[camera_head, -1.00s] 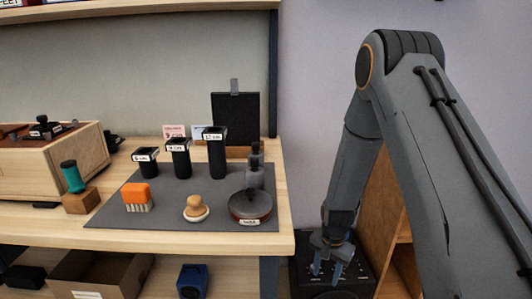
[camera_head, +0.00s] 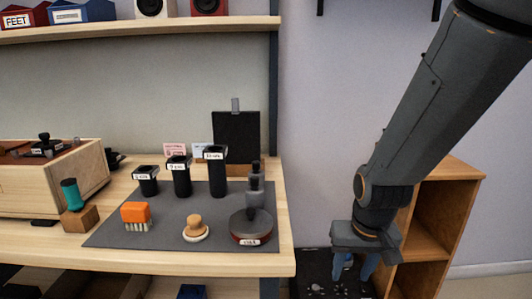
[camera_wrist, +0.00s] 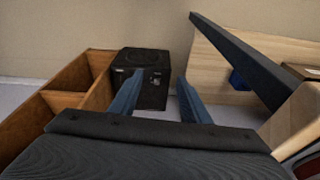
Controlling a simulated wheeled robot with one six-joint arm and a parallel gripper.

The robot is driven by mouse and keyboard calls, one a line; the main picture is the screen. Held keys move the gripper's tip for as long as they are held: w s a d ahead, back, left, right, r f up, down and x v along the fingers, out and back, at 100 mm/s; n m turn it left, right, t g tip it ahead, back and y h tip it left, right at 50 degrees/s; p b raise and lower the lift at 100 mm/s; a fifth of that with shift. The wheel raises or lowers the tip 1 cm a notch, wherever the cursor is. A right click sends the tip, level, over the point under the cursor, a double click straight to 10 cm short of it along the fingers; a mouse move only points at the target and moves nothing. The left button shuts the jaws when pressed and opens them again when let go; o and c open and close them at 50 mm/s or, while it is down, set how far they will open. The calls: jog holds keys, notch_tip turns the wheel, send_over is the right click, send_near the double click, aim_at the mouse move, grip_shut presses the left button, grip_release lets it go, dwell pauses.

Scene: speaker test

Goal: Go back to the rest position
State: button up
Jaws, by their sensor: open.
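My gripper (camera_head: 355,268) points down to the right of the table, in front of the wooden shelf unit. Its two blue fingers are apart with nothing between them. In the wrist view my gripper (camera_wrist: 155,100) is also open and empty, and a black speaker box (camera_wrist: 152,75) stands beyond the fingers on the floor. In the head view a dark box with a speckled top (camera_head: 322,278) shows low beside and behind the fingers, partly hidden by them.
The workbench (camera_head: 282,215) holds a dark mat (camera_head: 120,238) with brushes, black upright holders and a round weight. A wooden cubby shelf (camera_head: 448,225) stands at right. An upper shelf (camera_head: 190,30) carries speakers and boxes. The wall space between bench and arm is clear.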

jog(key=s+a+r+n+g+p, duration=0.1)
jog(key=s+a+r+n, duration=0.1)
jog(key=s+a+r, duration=0.3)
jog(key=s+a+r+n+g, duration=0.1)
jog(key=s+a+r, duration=0.25)
jog(key=s, duration=0.35)
jog(key=d+r+m+p, duration=0.2)
jog(key=d+r+p, duration=0.5)
jog(key=p, duration=0.7)
jog(key=shift+s+d+r, duration=0.15)
jog(key=shift+d+r, duration=0.15)
jog(key=shift+d, duration=0.35)
